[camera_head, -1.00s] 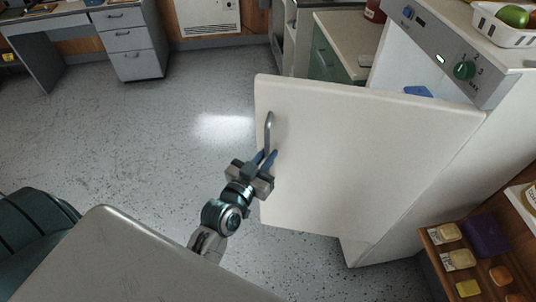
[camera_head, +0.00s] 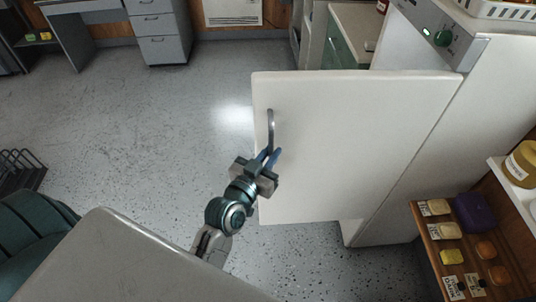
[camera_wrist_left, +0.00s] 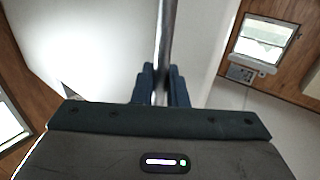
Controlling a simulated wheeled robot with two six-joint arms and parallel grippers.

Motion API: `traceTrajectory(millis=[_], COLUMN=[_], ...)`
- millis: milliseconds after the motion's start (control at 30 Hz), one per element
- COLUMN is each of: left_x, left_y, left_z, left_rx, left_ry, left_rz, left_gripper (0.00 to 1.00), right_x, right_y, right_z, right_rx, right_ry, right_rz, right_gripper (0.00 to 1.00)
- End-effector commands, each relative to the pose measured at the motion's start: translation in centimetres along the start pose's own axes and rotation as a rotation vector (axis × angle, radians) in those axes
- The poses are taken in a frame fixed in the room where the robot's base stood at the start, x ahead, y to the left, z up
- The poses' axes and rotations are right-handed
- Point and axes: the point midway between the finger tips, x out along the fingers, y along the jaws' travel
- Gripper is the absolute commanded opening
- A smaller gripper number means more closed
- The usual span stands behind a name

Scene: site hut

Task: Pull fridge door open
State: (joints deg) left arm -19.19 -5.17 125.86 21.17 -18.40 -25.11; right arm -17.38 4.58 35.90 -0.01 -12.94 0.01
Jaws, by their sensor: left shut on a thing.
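The white fridge door (camera_head: 345,150) stands swung open from the fridge body (camera_head: 425,150), hinged on its right side. A grey metal bar handle (camera_head: 270,125) runs upright near the door's left edge. My left gripper (camera_head: 270,158) is shut on the lower part of this handle. In the left wrist view the handle (camera_wrist_left: 166,40) runs between the blue fingers of my left gripper (camera_wrist_left: 160,88). The fridge inside is mostly hidden behind the door. My right gripper is not in view.
A shelf rack (camera_head: 428,252) with several small food items stands at the lower right. A grey drawer unit (camera_head: 160,30) is at the back left. A dark green chair (camera_head: 35,235) is at the lower left. The floor left of the door is clear.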

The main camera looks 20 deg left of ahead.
Motion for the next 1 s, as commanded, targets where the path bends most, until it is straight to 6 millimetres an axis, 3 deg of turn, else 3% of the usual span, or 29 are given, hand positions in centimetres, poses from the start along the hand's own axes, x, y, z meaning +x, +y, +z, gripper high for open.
traceTrajectory(millis=[500,533,600,867,1000], left_x=[0.1,0.1,0.1,0.0,-0.9], left_y=[0.1,0.1,0.1,0.1,0.1], left_z=[-0.1,-0.1,-0.1,-0.1,0.2], left_rx=[-0.002,-0.002,-0.002,-0.001,0.0], left_ry=[0.003,0.002,0.002,0.001,0.0], left_rz=[0.001,0.001,0.001,0.001,0.0], left_gripper=[0.0,0.18,0.3,0.3,0.3], right_x=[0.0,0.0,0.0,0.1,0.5], right_y=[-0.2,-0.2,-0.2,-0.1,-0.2], right_z=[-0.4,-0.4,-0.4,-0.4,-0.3], right_rx=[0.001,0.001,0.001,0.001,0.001], right_ry=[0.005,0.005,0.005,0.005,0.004], right_rz=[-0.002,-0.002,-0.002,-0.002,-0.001], right_gripper=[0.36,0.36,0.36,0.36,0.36])
